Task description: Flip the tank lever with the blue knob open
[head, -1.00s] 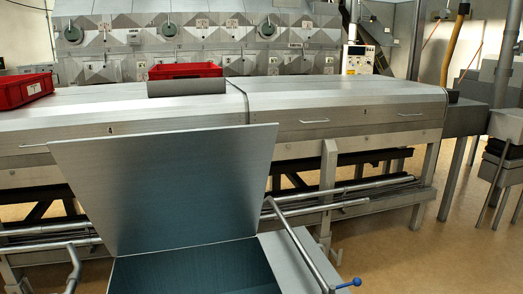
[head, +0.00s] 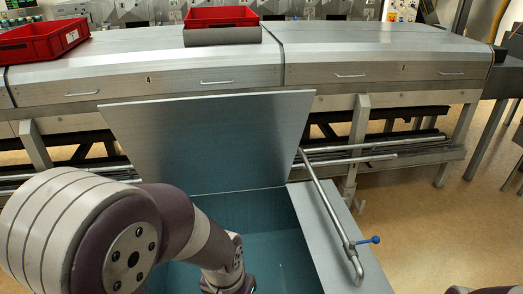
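The blue knob (head: 375,239) sits at the end of a short lever on the right side of the tank in the head view. The lever joins a bent metal pipe (head: 328,205) along the tank's right rim. The tank (head: 332,236) is an open metal box with a blue-green inside, and its lid (head: 215,140) stands raised behind it. My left arm reaches in from the left over the tank; its gripper is mostly hidden, with only a dark part near the bottom edge. It is left of the knob and apart from it. My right gripper is out of view.
A long metal dryer hood (head: 370,50) runs behind the tank. A red crate (head: 222,17) and a second red crate (head: 42,42) rest on it. Metal rails (head: 400,146) run below the hood. Bare floor (head: 430,225) lies right of the tank.

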